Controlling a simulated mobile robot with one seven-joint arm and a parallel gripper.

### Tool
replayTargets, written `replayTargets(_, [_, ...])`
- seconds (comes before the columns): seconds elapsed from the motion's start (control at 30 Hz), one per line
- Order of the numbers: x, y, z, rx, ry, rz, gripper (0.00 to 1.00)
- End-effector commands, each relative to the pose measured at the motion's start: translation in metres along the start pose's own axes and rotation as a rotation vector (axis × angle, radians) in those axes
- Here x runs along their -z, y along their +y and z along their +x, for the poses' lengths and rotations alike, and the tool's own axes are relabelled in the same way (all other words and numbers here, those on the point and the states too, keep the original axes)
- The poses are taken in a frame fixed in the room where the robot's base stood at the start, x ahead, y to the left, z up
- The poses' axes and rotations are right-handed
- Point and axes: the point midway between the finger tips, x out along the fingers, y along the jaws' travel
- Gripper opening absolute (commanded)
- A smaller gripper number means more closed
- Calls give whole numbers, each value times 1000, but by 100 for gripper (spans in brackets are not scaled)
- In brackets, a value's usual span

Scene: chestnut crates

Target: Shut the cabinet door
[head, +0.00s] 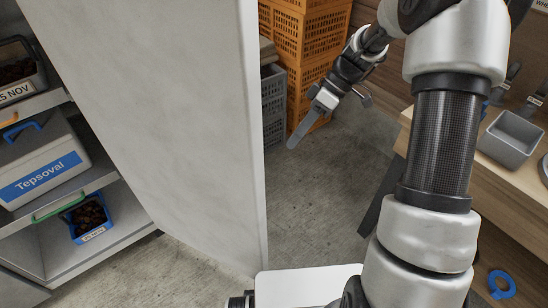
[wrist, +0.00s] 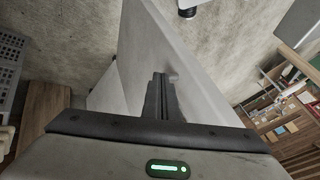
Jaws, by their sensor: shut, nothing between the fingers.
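The cabinet door (head: 160,110) is a large pale grey panel standing open across the left middle of the head view. To its left, the cabinet's shelves (head: 95,180) are exposed. My gripper (head: 293,141) is shut and empty, to the right of the door's free edge in the picture, with a visible gap there. In the wrist view the door (wrist: 190,65) runs from top middle to lower right, behind my shut fingers (wrist: 160,80). A small grey knob-like part shows beside the fingertips. I cannot tell whether the fingers touch the door.
The shelves hold a grey box (head: 45,165) labelled Tepsoval and a blue bin (head: 88,218) of chestnuts. Orange crates (head: 305,40) and grey crates (head: 273,100) stand behind the door. A wooden bench (head: 480,190) with a grey tray (head: 508,138) is at right. Concrete floor (head: 330,190) lies between.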

Motion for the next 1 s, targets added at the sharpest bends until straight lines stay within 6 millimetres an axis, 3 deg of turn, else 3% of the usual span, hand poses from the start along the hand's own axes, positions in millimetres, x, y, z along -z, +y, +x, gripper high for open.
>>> replayTargets(0.17, [0,0,24,6,0,-4,0])
replayTargets(0.53, [-1,-1,102,6,-2,-3,0])
replayTargets(0.73, [0,-26,112,2,-2,-4,0])
replayTargets(1.0, [0,-35,117,0,0,-2,0])
